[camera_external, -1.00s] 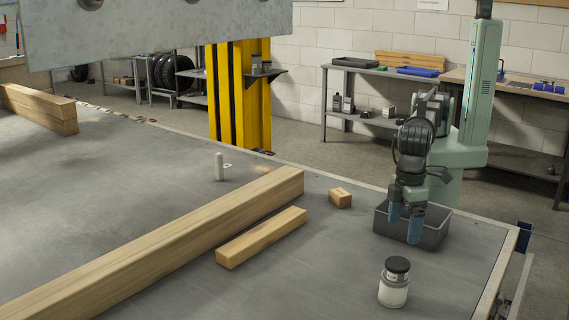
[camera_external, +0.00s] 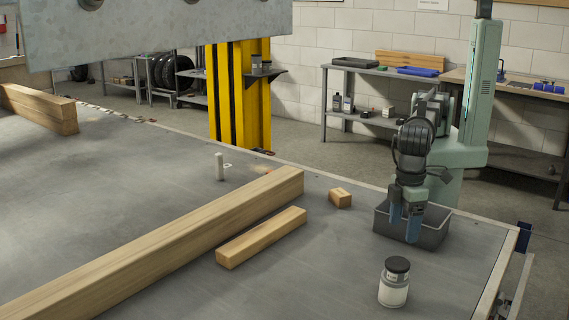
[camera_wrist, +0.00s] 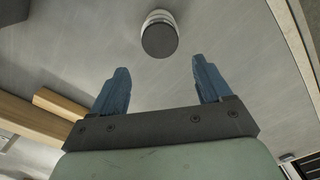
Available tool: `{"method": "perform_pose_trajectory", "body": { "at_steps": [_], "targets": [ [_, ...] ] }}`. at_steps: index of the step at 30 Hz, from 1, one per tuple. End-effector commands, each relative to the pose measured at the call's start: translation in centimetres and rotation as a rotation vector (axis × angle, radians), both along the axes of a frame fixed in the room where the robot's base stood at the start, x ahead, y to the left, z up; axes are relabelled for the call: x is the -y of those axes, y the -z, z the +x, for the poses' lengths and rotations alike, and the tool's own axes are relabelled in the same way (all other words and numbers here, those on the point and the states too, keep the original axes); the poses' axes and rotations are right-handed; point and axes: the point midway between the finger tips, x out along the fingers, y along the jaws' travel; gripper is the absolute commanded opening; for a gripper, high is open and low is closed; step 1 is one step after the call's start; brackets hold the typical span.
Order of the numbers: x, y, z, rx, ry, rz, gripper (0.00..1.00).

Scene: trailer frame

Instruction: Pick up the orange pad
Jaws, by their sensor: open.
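I cannot make out an orange pad for certain in either view. My gripper (camera_external: 404,224) points down at the right side of the table, in front of the grey bin (camera_external: 436,236) as seen from outside. Its two blue fingers are apart with nothing between them in the wrist view (camera_wrist: 160,68). A dark-lidded jar (camera_external: 394,289) stands upright nearer the outside camera; it also shows beyond the fingertips in the wrist view (camera_wrist: 159,36).
A long wooden beam (camera_external: 170,245) crosses the grey table (camera_external: 110,190), with a shorter block (camera_external: 262,238) beside it and a small block (camera_external: 340,198) near the bin. Another beam (camera_external: 40,108) lies far left. A metal plate (camera_external: 160,30) hangs above. Table between block and jar is clear.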

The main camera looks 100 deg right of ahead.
Motion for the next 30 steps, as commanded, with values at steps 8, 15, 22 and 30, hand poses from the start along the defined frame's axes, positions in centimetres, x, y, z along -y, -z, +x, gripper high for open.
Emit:
{"method": "perform_pose_trajectory", "body": {
  "at_steps": [8, 15, 22, 30],
  "targets": [
    [3.6, 0.0, 5.8, 0.000, 0.072, 0.000, 0.78],
    [12.4, 0.3, 16.6, -0.002, 0.219, -0.002, 0.78],
    [22.6, 0.7, 25.1, -0.005, 0.360, -0.004, 0.78],
    [36.5, 1.4, 32.0, -0.007, 0.526, -0.008, 0.78]
  ]
}}
